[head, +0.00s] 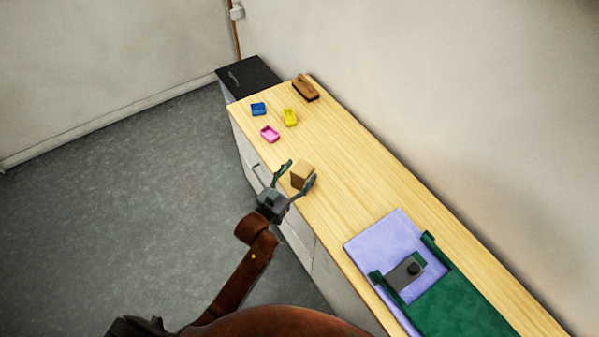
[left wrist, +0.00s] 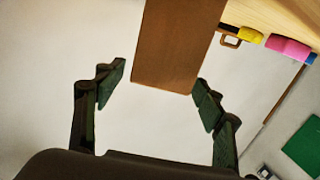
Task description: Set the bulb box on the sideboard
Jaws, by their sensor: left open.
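The bulb box, a small plain brown box (head: 302,173), is at the front edge of the wooden sideboard top (head: 345,165) in the head view. My left gripper (head: 299,175) is open, with its green fingers spread on either side of the box. In the left wrist view the box (left wrist: 180,45) comes down from the top between the two fingers of the left gripper (left wrist: 160,76), with a gap on both sides. I cannot tell whether its underside touches the sideboard. My right gripper is not in view.
A lavender board (head: 385,237) with green parts (head: 465,305) fills the near end. A dark cabinet (head: 250,76) stands beyond. The middle wood is clear.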

